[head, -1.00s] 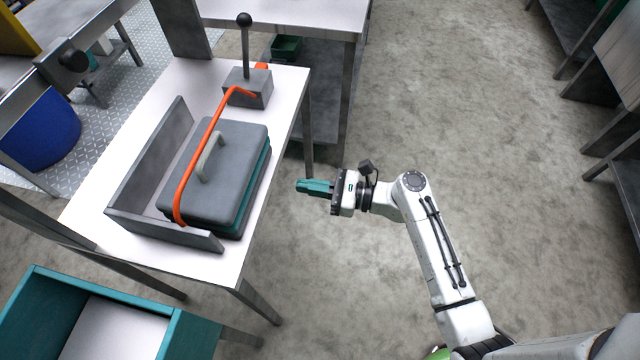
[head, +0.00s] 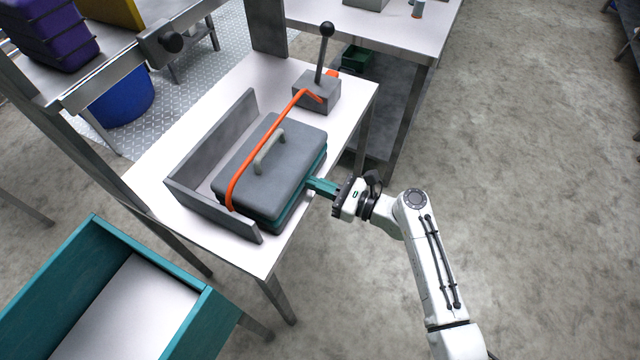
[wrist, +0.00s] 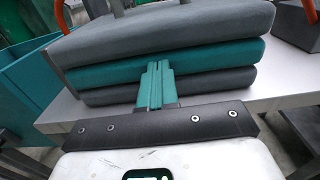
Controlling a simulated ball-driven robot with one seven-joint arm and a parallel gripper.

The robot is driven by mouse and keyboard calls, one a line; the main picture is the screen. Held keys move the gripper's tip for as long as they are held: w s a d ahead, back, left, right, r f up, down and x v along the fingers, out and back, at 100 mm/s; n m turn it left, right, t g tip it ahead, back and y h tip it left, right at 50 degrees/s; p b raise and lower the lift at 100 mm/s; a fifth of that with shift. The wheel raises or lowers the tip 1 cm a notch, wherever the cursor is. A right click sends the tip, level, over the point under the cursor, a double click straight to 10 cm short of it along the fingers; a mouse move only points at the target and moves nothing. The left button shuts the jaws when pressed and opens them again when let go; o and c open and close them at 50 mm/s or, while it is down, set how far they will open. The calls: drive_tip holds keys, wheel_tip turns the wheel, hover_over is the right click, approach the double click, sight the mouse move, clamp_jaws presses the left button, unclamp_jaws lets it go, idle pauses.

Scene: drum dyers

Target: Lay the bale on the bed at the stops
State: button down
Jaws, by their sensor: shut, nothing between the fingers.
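A narrow strip shows between bale and left stop; contact with the front stop is unclear. My gripper (head: 318,186) is shut and empty, its teal fingers pointing at the bale's right side. In the wrist view the fingertips (wrist: 157,75) overlap the bale's side (wrist: 215,58); touching is unclear.
An orange bar (head: 262,143) arches over the bale from a grey block (head: 317,92) with a black-knobbed lever (head: 326,40). A teal bin (head: 200,310) stands front left. A second table (head: 400,35) stands behind. Floor to the right is clear.

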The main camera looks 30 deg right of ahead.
sight(290, 174)
drive_tip(key=x, duration=0.7)
drive_tip(key=shift+w+a, duration=0.15)
